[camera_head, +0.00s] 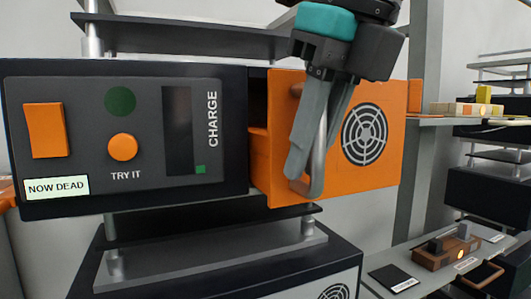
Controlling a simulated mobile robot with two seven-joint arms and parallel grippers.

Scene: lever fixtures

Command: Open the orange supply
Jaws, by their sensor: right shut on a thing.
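The orange supply (285,180) is right of the dark control panel. It has an orange front with a round black grille and an upright metal handle (318,185). The front stands out from the dark housing, with a dark gap and a strip of orange side showing at its left. My right gripper (310,150) reaches down from above and is shut on the handle. Its fingers hide part of the handle and of the front. My left gripper is not in view.
The control panel (140,185) carries an orange switch (45,130), an orange button (122,147) marked TRY IT, a CHARGE gauge (178,125) and a NOW DEAD label (57,187). A grey post (418,190) and shelves with small objects stand at right.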

